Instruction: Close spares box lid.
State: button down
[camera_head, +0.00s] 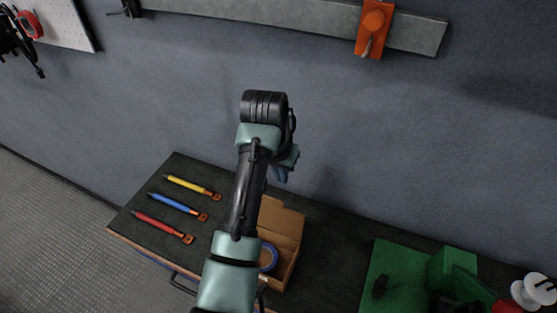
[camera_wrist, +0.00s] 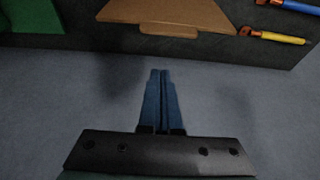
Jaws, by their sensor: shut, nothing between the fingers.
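The spares box (camera_head: 288,272) is a brown open box on the dark bench top, partly hidden behind my arm in the head view. A blue ring-shaped roll (camera_head: 268,258) shows inside it. Its brown lid (camera_head: 281,222) is up at the back, on the wall side. In the wrist view the lid (camera_wrist: 172,12) fills the top middle, with a small tab (camera_wrist: 168,31) on its edge. My gripper (camera_head: 281,175) has blue fingers and is above and behind the lid, near the wall. In the wrist view its fingertips (camera_wrist: 160,72) are together, empty and apart from the tab.
Yellow (camera_head: 190,186), blue (camera_head: 177,206) and red (camera_head: 161,226) tools lie on the bench left of the box. A green fixture (camera_head: 450,270) stands to the right. The grey wall (camera_head: 400,130) is close behind the bench, with a rail (camera_head: 270,12) and an orange bracket (camera_head: 374,28) higher up.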

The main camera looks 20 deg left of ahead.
aim_at(271, 215)
jog(key=s+p, duration=0.1)
jog(key=s, duration=0.1)
jog(key=s+f+p, duration=0.1)
jog(key=shift+s+p, duration=0.3)
jog(key=shift+s, duration=0.05)
jog(key=shift+s, duration=0.1)
dwell(0.3)
